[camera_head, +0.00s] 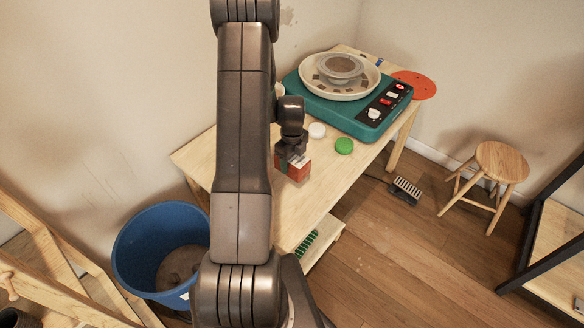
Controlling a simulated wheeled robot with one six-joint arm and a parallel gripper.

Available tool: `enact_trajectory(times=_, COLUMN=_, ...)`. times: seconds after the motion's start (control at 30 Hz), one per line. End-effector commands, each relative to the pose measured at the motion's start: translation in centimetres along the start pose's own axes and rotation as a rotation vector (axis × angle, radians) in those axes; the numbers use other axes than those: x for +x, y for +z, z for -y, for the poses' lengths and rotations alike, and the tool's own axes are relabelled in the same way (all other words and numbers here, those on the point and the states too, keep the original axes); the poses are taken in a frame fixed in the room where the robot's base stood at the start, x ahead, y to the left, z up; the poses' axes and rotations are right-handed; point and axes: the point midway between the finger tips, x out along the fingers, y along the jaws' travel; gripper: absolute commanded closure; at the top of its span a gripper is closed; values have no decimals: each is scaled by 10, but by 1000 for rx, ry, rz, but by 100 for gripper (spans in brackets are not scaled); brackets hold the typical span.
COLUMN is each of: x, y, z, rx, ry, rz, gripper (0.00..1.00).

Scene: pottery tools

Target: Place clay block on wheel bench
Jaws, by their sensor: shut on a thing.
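The clay block (297,171) is a small reddish-brown block with a pale patch on its upper part. My gripper (293,159) points down and is shut on it. The block is over the front part of the wooden wheel bench (325,190); I cannot tell whether it touches the top. My arm hides part of the bench's left side. The teal pottery wheel (362,118) with its cream pan (311,85) stands on the far part of the bench.
A white round item (317,130) and a green one (344,146) lie between block and wheel. An orange disc (414,85) is at the far right corner. A blue bucket (135,250), a stool (501,162) and a brush (405,190) are on the floor.

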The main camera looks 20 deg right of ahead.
Motion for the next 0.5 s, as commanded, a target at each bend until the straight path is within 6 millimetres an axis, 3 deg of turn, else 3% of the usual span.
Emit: enact_trajectory(times=0.5, x=41, y=0, z=0, rx=0, ry=-1, rz=1, gripper=98)
